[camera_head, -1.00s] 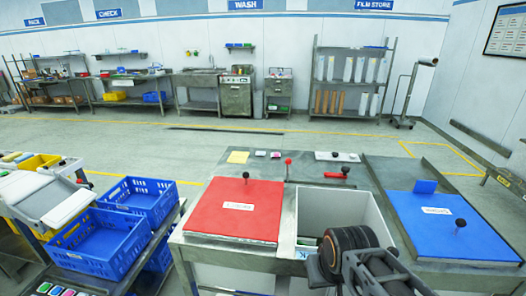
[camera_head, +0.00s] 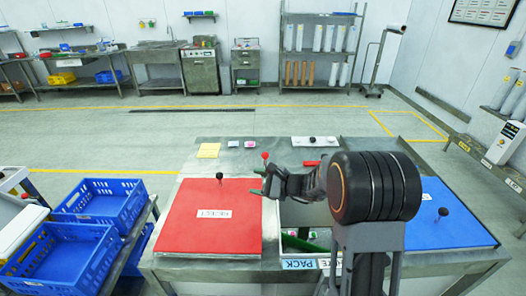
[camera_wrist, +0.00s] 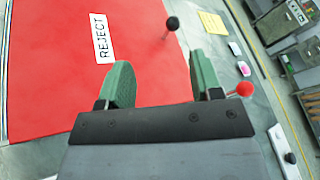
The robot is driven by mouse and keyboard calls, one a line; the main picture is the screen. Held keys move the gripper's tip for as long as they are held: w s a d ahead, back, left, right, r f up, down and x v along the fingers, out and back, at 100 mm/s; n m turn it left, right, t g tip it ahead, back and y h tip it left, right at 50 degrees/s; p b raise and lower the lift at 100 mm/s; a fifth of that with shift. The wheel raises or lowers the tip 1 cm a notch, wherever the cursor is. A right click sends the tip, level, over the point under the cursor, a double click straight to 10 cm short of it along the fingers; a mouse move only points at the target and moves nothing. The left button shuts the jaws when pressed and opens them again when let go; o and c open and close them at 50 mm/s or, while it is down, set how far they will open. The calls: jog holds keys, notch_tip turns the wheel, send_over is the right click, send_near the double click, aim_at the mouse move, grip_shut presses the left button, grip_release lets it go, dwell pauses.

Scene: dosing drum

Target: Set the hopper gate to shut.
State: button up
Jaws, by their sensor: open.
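A red-balled lever (camera_head: 265,156) stands at the bench's middle, behind the red panel; I cannot tell for sure that it is the hopper gate's lever. A flat red handle (camera_head: 308,163) lies right of it, partly hidden by my arm. My gripper (camera_head: 258,182) is open and empty above the right edge of the red panel (camera_head: 190,235), pointing left. In the wrist view its green fingers (camera_wrist: 160,70) are apart over the panel marked REJECT. The red ball (camera_wrist: 244,89) shows just outside the right finger. A black knob (camera_wrist: 172,22) on the panel lies beyond the fingertips.
A blue panel (camera_head: 448,222) with a black knob lies right of my arm. A white plate (camera_head: 328,142) with a black knob and a yellow pad (camera_head: 209,150) lie at the bench's back. Blue crates (camera_head: 102,205) stand left. The open bin between the panels is largely hidden.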

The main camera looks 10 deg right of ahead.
jog(key=w+d+f+m+t+h, duration=0.2)
jog(key=w+d+m+t, duration=0.2)
jog(key=w+d+m, duration=0.1)
jog(key=m+t+h+p, duration=0.2)
jog(key=m+t+h, duration=0.15)
jog(key=m, duration=0.25)
send_near(263, 154)
jog(key=p+x, duration=0.1)
jog(key=x, duration=0.3)
jog(key=p+x, duration=0.1)
jog(key=x, duration=0.2)
jog(key=d+f+p+x, duration=0.1)
jog(key=x, duration=0.3)
jog(key=shift+w+a+f, duration=0.15)
jog(key=shift+w, duration=0.35)
jog(key=shift+c, duration=0.2)
grip_shut()
